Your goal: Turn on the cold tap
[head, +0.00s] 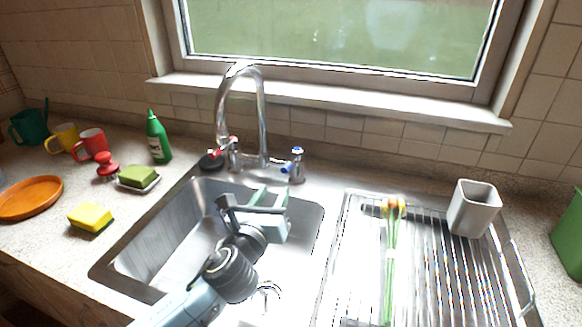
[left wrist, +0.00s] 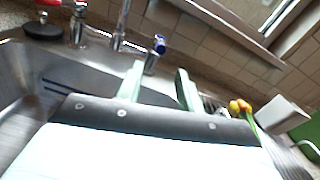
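The cold tap handle (head: 294,160), chrome with a blue marking, stands at the sink's back edge, right of the tall curved spout (head: 262,115). It also shows in the left wrist view (left wrist: 157,46), ahead of the fingers. The red-marked hot tap (head: 228,150) is left of the spout. My left gripper (head: 270,197) is over the sink basin, in front of and slightly left of the cold tap in the head view. Its pale green fingers stand apart with nothing between them, and it is open in the left wrist view (left wrist: 158,86). My right gripper does not show.
The sink basin (head: 150,255) lies below my left arm. A drainer (head: 440,285) on the right carries flowers (head: 391,240) and a grey cup (head: 473,208). A green bottle (head: 158,137), sponges and mugs stand on the left counter. A window sill (head: 330,101) runs behind the taps.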

